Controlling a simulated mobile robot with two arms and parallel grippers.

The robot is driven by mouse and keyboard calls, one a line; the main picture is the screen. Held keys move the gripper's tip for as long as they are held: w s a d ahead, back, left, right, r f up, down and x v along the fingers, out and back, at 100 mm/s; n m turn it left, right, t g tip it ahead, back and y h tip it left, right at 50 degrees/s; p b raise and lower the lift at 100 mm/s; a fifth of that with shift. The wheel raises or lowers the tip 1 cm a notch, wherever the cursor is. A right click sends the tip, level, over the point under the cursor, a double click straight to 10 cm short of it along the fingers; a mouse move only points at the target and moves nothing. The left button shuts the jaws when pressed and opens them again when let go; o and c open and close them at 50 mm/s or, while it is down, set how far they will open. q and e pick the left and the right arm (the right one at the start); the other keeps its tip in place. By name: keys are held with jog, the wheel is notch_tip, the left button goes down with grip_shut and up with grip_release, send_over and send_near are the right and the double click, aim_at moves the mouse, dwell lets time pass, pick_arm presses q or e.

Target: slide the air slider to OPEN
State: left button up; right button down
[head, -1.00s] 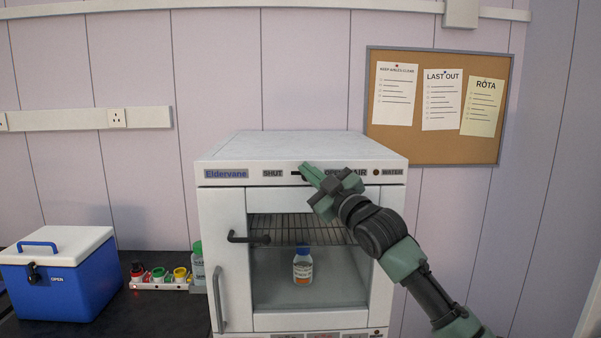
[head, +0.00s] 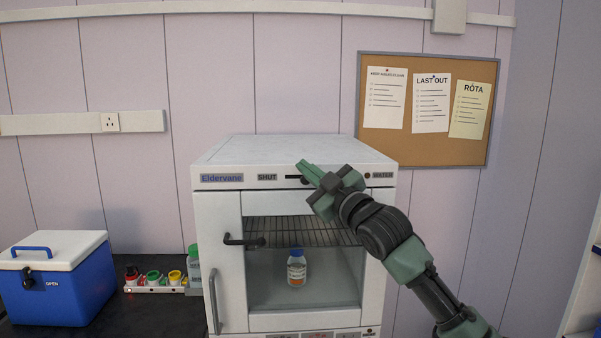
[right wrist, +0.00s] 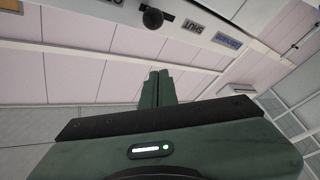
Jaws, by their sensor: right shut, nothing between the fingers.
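The air slider is on the top front panel of the white Eldervane cabinet (head: 230,260). Its dark slot (head: 291,177) shows right of the SHUT label (head: 267,177). The round black slider knob (head: 305,181) is just below my right fingertips; it shows clearly in the right wrist view (right wrist: 152,18). My left gripper is out of view.
A black water knob (head: 367,176) sits right of my gripper. The cabinet door has a dark handle (head: 243,240); a small bottle (head: 297,268) stands inside.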

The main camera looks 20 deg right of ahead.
jog(key=b+v, duration=0.2)
jog(key=v, duration=0.4)
jog(key=shift+d+f+b, duration=0.2)
jog(key=shift+d+b, duration=0.2)
jog(key=shift+w+d+f, duration=0.1)
